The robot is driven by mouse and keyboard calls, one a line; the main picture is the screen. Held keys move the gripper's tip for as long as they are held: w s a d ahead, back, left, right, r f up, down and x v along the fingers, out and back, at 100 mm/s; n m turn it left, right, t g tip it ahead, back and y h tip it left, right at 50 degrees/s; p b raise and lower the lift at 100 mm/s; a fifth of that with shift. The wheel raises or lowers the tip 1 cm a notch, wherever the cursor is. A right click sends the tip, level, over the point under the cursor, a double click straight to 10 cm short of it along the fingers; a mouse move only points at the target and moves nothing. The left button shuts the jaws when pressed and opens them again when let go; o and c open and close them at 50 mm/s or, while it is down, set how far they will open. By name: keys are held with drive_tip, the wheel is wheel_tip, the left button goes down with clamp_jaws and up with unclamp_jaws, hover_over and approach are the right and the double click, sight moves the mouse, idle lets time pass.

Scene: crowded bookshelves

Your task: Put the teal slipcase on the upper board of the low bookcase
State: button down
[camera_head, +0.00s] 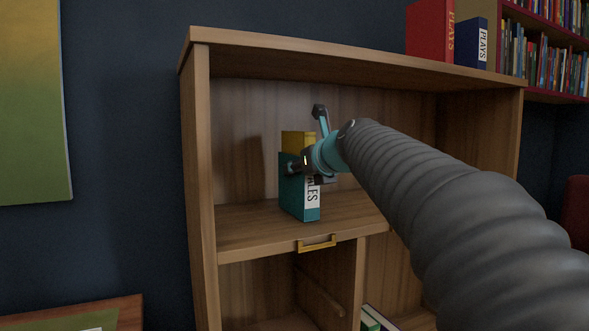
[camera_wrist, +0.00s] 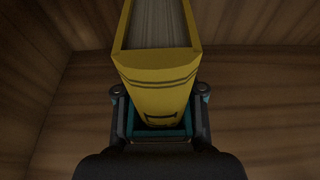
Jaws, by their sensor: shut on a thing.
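The teal slipcase (camera_head: 293,200) stands roughly upright inside the upper compartment of the low bookcase (camera_head: 198,160), a white label with dark letters on its front. A yellow book (camera_head: 297,139) rises out of its top. The slipcase's bottom is at or just above the upper board (camera_head: 245,228); I cannot tell if it touches. My gripper (camera_head: 308,170) is shut on the slipcase from the front, near its upper part. In the wrist view, the yellow book (camera_wrist: 155,88) rises from the teal rim (camera_wrist: 160,133) between my fingers. The slipcase's lower part is hidden there.
The upper board is bare on both sides of the slipcase. A red book (camera_head: 430,30) and a blue book (camera_head: 471,42) stand on the bookcase top. Books (camera_head: 375,319) show in the lower compartment.

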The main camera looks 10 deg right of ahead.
drive_tip(key=c, duration=0.7)
unclamp_jaws()
drive_tip(key=shift+f, duration=0.15)
drive_tip(key=v, duration=1.2)
drive_tip(key=s+a+f+n+g+h, duration=0.1)
drive_tip(key=s+f+n+g, duration=0.2)
drive_tip(key=s+f+n, duration=0.4)
drive_tip(key=s+a+f+n+g+h, duration=0.1)
drive_tip(key=s+a+f+n+g, duration=0.1)
drive_tip(key=s+f+n, duration=0.6)
drive_tip(key=s+a+f+n+g, duration=0.2)
drive_tip(key=s+f+n, duration=0.5)
drive_tip(key=f+n, duration=1.1)
wheel_tip(320, 180, down, 5)
drive_tip(key=shift+s+f+n+g+h, duration=0.1)
drive_tip(key=shift+s+n+g+h, duration=0.3)
drive_tip(key=shift+g, duration=0.5)
